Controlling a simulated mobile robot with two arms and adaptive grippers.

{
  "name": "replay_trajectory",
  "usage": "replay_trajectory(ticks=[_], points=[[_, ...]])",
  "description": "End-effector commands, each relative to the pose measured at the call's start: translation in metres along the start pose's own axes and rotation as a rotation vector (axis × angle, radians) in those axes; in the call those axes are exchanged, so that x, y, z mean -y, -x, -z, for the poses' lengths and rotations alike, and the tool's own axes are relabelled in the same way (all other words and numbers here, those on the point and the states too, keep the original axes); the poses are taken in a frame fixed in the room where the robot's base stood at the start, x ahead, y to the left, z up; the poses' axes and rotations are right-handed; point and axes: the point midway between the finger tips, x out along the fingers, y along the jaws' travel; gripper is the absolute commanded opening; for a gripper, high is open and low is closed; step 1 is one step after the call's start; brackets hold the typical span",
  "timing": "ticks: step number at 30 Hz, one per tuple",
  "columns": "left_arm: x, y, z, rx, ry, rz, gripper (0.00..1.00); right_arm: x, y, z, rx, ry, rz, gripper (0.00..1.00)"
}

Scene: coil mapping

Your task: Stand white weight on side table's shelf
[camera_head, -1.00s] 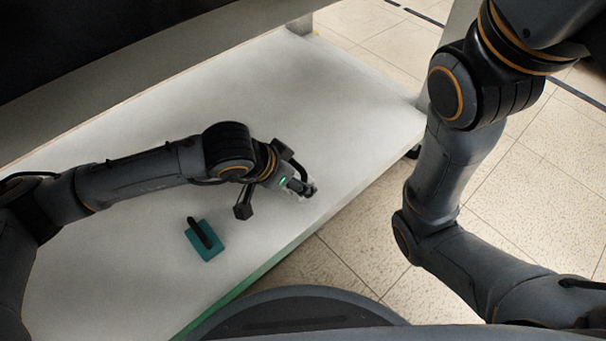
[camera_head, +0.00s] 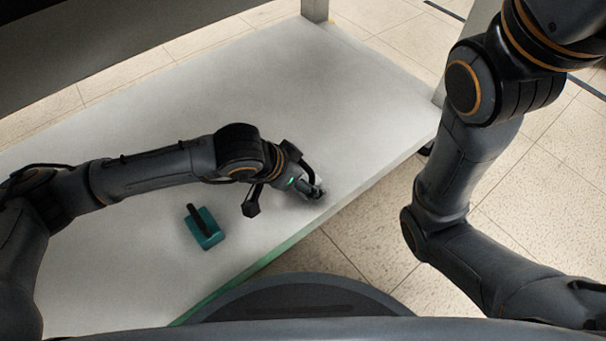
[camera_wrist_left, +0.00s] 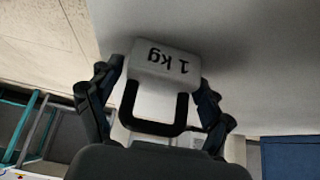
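The white weight (camera_wrist_left: 165,66), marked "1 kg" and with a black handle, shows upside down in the left wrist view. The fingers of my left gripper (camera_wrist_left: 160,95) lie along both sides of it and appear shut on it. In the head view my left gripper (camera_head: 316,190) is over the right part of the pale shelf (camera_head: 330,90), close to its front edge. The weight is mostly hidden there by the gripper. I cannot tell whether it touches the shelf. My right gripper is out of view; only the right arm shows.
A teal weight with a black handle (camera_head: 207,236) stands on the shelf, left of my left gripper and below the forearm. A table leg (camera_head: 314,10) rises at the far corner. Free shelf surface lies behind my left arm; tiled floor lies beyond the edges.

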Motion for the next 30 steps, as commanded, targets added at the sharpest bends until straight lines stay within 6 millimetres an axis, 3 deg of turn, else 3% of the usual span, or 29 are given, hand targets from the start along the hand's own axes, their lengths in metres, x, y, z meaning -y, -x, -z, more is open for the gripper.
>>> replay_trajectory(ticks=[13, 24, 30], points=[[0.000, 0.006, 0.003, 0.000, 0.000, 0.000, 0.88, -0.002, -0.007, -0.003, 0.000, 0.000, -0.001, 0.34], [0.001, 0.082, 0.004, -0.001, 0.000, 0.003, 0.88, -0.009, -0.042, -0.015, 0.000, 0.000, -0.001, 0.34], [0.001, 0.112, 0.003, 0.000, 0.000, 0.002, 0.88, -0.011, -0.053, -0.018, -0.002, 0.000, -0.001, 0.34]])
